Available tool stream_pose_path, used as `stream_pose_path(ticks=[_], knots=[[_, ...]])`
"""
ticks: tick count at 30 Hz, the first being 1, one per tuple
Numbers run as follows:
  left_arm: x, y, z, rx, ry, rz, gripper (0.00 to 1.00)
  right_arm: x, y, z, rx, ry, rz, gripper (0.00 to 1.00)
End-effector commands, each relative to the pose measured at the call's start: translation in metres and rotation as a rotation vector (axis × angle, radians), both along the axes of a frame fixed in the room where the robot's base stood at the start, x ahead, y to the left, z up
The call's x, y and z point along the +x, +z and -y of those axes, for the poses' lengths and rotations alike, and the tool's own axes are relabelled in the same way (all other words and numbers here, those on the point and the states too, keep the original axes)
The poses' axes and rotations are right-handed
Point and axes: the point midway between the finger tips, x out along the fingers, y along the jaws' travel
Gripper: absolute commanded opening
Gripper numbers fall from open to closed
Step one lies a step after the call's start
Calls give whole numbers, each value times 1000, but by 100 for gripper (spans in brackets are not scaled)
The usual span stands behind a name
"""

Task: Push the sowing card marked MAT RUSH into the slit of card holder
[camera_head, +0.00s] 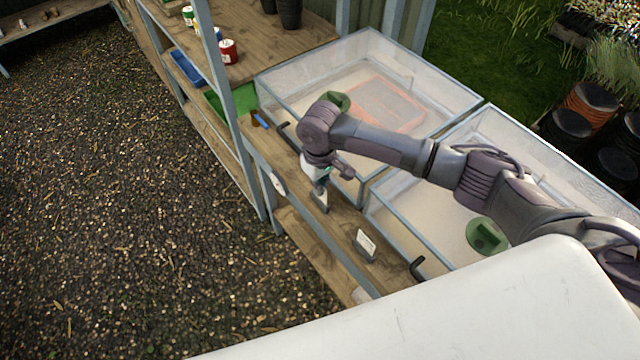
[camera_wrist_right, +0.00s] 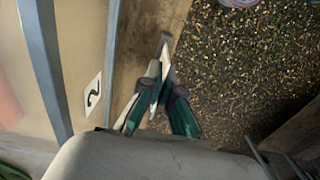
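My right gripper (camera_head: 321,190) points down over the narrow wooden ledge in front of the glass-sided bins. In the right wrist view its green-padded fingers (camera_wrist_right: 163,95) are close together on a thin pale piece (camera_wrist_right: 164,48), seen nearly edge-on. It looks like the sowing card, but its marking cannot be read. A small upright piece with a white, lettered face (camera_head: 365,242) stands on the ledge, nearer to me and right of the gripper. Its lettering is too small to read, and I cannot tell whether it is the card holder. My left gripper is not in view.
Two glass-sided bins (camera_head: 440,75) adjoin the ledge (camera_head: 335,232). Black handles (camera_head: 416,268) rise near them. A blue-handled brush (camera_head: 261,119) lies farther along the ledge. Shelves with tins (camera_head: 228,51) stand behind. Open gravel lies left. A label marked 2 (camera_wrist_right: 93,94) shows in the wrist view.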

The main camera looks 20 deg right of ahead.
Motion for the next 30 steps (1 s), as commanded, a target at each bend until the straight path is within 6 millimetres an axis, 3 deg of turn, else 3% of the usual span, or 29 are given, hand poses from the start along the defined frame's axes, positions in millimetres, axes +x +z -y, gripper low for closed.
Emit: stream_pose_path(ticks=[13,19,26,30], knots=[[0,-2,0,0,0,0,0,0,-12,0,0,-1,-1,0],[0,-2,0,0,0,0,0,0,-11,0,0,0,0,33],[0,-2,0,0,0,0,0,0,-11,0,0,0,0,35],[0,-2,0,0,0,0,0,0,-11,0,0,0,0,59]])
